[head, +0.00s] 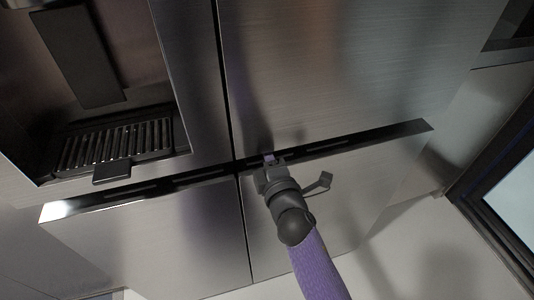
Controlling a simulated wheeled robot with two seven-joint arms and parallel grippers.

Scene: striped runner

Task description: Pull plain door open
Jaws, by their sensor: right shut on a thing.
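The plain door (350,70) is the smooth brushed-steel upper right door of a fridge, beside a door with a dispenser. It looks closed or nearly so; a narrow dark seam parts it from the left door. A dark recessed grip strip (365,140) runs along its lower edge. My right gripper (271,160) reaches up from below to this strip, near the door's inner left corner. It is shut on the door's lower edge; the fingertips are partly hidden in the dark recess. My left gripper is not in view.
The left door (198,60) holds a dispenser with a ribbed drip tray (118,145). Lower steel fronts (190,240) lie beneath the strip. A dark-framed panel (500,215) stands at the right. Pale floor (430,260) shows clear at the lower right.

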